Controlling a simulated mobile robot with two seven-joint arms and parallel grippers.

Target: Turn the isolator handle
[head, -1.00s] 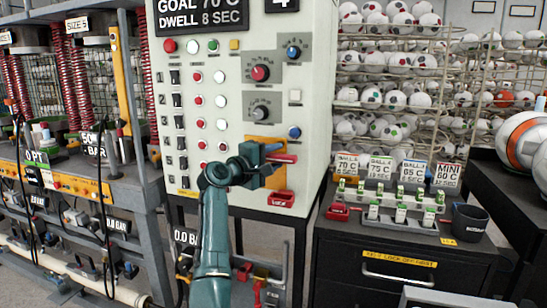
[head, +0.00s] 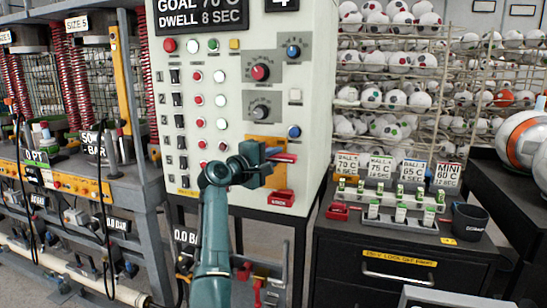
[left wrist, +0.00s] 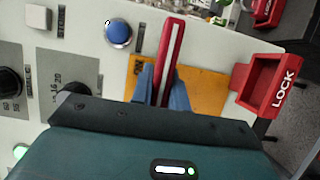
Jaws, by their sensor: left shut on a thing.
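The isolator handle is a red bar with a pale stripe, standing out from a yellow-orange plate (head: 258,143) low on the right of the control panel's front. The handle (head: 287,158) shows just right of my left gripper (head: 274,158). In the left wrist view the handle (left wrist: 172,50) runs up the picture between the two blue-grey fingers (left wrist: 163,88), which are closed on its sides. In the head view the handle lies roughly level; its base is partly hidden by the gripper. My right gripper is not in view.
A red LOCK holder (head: 281,198) sits just below the handle. A blue button (head: 294,131) is just above it. Knobs, switches and lamps cover the panel (head: 318,100). A black cabinet (head: 400,250) with tags and a cup (head: 469,222) stands to the right.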

